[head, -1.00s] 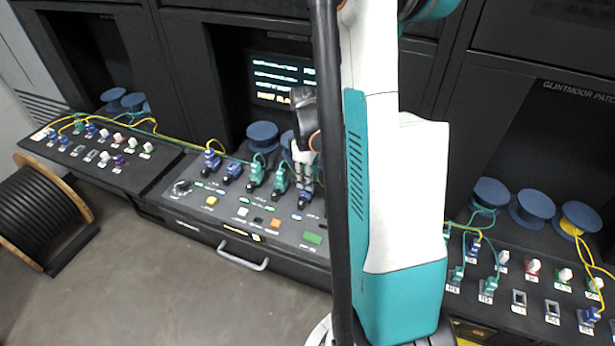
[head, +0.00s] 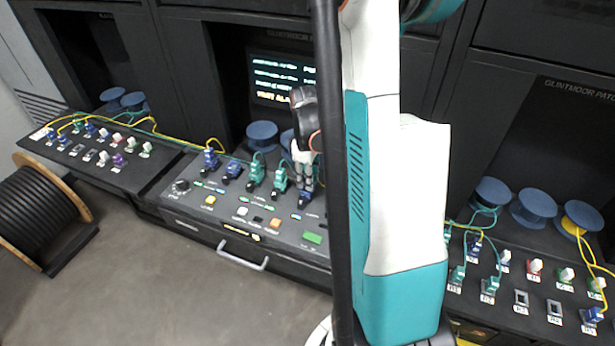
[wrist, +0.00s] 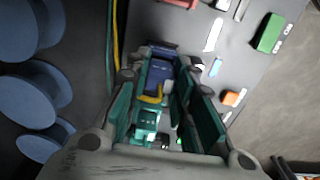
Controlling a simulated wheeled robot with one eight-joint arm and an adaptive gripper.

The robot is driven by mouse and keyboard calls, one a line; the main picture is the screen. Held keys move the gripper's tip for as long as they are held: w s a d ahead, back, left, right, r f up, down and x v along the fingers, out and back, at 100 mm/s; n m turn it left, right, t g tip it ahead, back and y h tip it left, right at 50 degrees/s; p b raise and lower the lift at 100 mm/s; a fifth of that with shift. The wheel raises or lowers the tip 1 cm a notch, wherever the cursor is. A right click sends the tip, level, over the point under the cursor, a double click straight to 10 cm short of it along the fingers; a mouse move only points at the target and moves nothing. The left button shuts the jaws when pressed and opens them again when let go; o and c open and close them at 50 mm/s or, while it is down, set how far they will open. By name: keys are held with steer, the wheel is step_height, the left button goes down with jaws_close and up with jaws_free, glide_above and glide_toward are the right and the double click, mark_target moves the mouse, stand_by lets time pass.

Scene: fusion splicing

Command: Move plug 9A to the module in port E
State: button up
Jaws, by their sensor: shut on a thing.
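My gripper (head: 304,182) is at the right end of the middle console's row of plugs, pointing down. In the wrist view my gripper (wrist: 155,84) has its fingers shut on a blue plug (wrist: 158,74) with a bit of yellow cable. This plug sits at the blue module (head: 305,199) under the fingertips; whether it is fully seated I cannot tell. Port letters and plug labels are too small to read. A teal plug (wrist: 147,120) shows close beside it, between the fingers in the picture. Part of the console is hidden behind my arm.
Teal plugs (head: 279,180) and blue plugs (head: 210,159) stand in the same row to the left. Blue spools (head: 262,135) stand behind with thin cables. Another panel (head: 500,310) at right holds plugs and empty ports. A cable drum (head: 45,215) stands on the floor at left.

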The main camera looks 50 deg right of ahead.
steer(key=shift+f, duration=0.25)
steer(key=o, duration=1)
steer(key=shift+c, duration=0.2)
step_height(320, 180, up, 12)
